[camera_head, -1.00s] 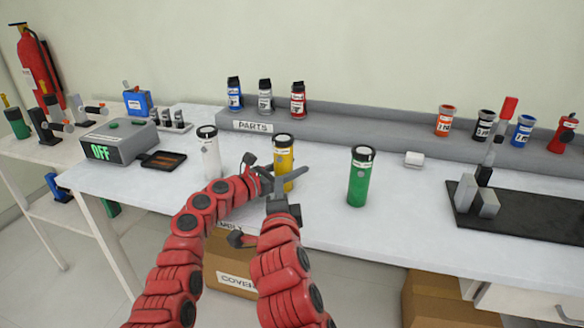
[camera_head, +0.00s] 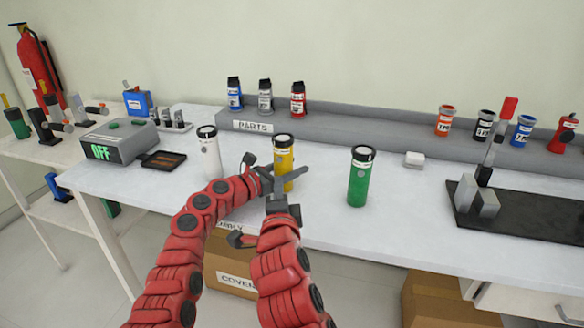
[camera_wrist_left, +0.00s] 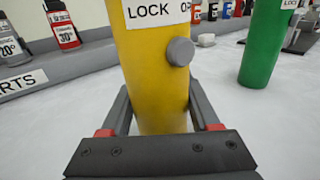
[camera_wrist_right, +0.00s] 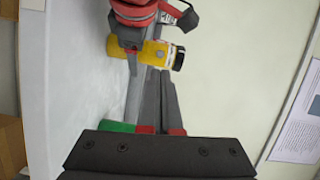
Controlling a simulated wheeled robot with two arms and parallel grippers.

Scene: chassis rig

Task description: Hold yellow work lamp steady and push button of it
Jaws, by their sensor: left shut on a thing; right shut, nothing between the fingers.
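The yellow work lamp (camera_head: 284,155) stands upright on the white table, with a dark cap on top. In the left wrist view the yellow lamp (camera_wrist_left: 155,60) fills the middle, with a "LOCK" label and a round grey button (camera_wrist_left: 180,52) on its side. My left gripper (camera_head: 276,184) is shut around the lamp's lower body, a finger on each side. My right gripper (camera_head: 277,192) is shut and empty, close in front of the lamp. In the right wrist view its closed fingers (camera_wrist_right: 160,90) point toward the lamp (camera_wrist_right: 154,54); whether they touch it I cannot tell.
A white lamp (camera_head: 210,155) stands left of the yellow one, and a green lamp (camera_head: 360,178) stands to its right. A grey box (camera_head: 120,142) with an "OFF" display sits at the left. A grey parts shelf (camera_head: 330,125) runs along the back.

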